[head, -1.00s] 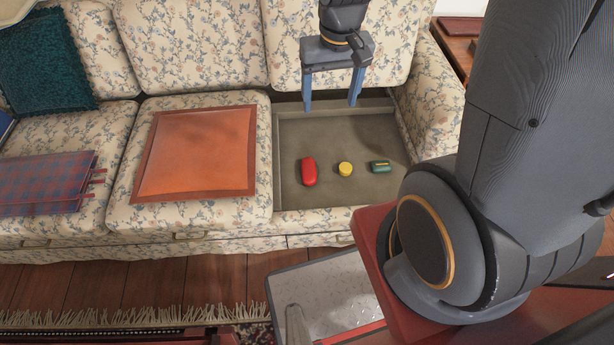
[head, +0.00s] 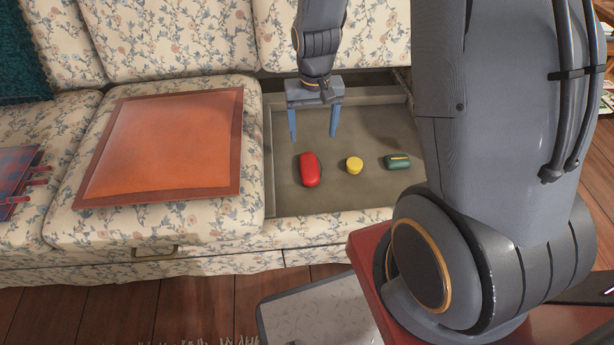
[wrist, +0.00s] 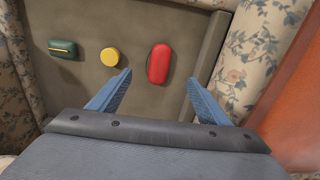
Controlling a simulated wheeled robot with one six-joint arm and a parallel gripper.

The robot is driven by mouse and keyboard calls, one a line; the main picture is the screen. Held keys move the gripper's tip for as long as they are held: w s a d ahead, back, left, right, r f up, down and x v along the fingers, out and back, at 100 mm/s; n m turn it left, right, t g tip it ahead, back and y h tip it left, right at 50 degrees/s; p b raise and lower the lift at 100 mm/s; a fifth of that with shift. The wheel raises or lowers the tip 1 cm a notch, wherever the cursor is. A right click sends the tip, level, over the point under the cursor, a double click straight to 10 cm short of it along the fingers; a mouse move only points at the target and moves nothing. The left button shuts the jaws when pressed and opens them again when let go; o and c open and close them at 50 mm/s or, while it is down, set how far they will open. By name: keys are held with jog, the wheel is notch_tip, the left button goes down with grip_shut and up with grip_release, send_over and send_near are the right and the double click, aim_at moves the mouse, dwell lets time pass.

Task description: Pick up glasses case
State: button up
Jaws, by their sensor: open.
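A red, rounded oblong case (head: 308,170), which looks like the glasses case, lies on the grey floor of the open sofa compartment (head: 350,202). My gripper (head: 313,137) is open and empty, fingers pointing down, above and slightly behind the red case in the head view. In the wrist view the red case (wrist: 158,63) appears between the fingertips (wrist: 160,77) and just beyond them, not gripped. The whole case is visible.
A yellow round item (head: 354,165) and a green box with a yellow stripe (head: 397,161) lie to the right of the red case. The compartment's rim surrounds them. An orange cushion (head: 165,145) lies on the seat to the left.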

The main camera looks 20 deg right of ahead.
jog(key=b, duration=0.7)
send_over(309, 165)
notch_tip(309, 165, down, 12)
jog(key=shift+a+r, duration=0.15)
jog(key=shift+r, duration=0.05)
jog(key=shift+f+b, duration=1.75)
jog(key=shift+f, duration=2.15)
jog(key=shift+r, duration=0.1)
jog(key=c, duration=1.2)
